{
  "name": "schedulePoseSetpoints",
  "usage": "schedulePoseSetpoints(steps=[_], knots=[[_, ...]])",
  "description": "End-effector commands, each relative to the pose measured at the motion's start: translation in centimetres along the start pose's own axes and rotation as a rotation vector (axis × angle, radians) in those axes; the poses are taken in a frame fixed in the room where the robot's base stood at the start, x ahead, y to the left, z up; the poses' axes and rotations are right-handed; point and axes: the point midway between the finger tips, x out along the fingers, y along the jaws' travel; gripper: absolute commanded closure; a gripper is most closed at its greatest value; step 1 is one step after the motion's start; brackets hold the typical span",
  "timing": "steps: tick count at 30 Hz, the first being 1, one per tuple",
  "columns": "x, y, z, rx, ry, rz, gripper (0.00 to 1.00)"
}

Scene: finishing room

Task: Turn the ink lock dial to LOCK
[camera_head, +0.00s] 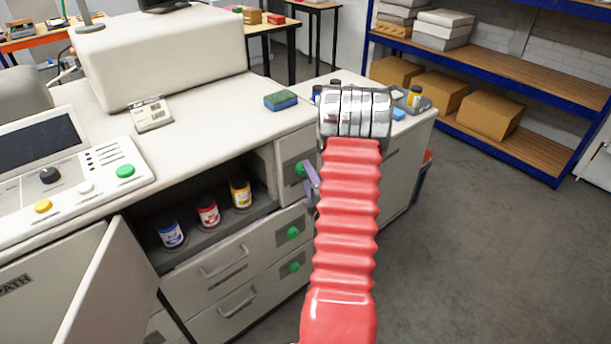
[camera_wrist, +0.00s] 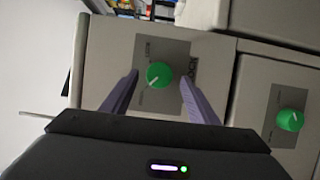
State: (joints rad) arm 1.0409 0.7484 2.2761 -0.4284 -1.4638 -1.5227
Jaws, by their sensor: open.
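A green dial (camera_wrist: 159,75) sits on a grey plate in the wrist view, with a pale pointer mark toward the lower left. Its small labels are too blurred to read. It also shows in the head view (camera_head: 300,169) on the panel right of the open ink compartment, partly hidden by my gripper (camera_head: 313,178). In the wrist view my gripper (camera_wrist: 159,78) is open, with one purple finger on each side of the dial. I cannot tell whether the fingers touch it.
The open compartment holds blue, red and yellow ink cans (camera_head: 207,212). Its door (camera_head: 85,290) hangs open at lower left. Two other green dials (camera_head: 292,232) sit by the drawers below; one dial (camera_wrist: 290,119) shows at the wrist view's right. Floor is clear at right.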

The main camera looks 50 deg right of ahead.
Motion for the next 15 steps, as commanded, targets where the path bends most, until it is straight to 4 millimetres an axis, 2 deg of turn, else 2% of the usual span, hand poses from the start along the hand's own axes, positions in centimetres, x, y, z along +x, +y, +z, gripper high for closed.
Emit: schedulePoseSetpoints(steps=[6,15], knots=[[1.7,0.0,-0.1,0.000,0.001,0.000,0.46],[1.8,0.0,-0.1,0.001,0.001,0.000,0.46]])
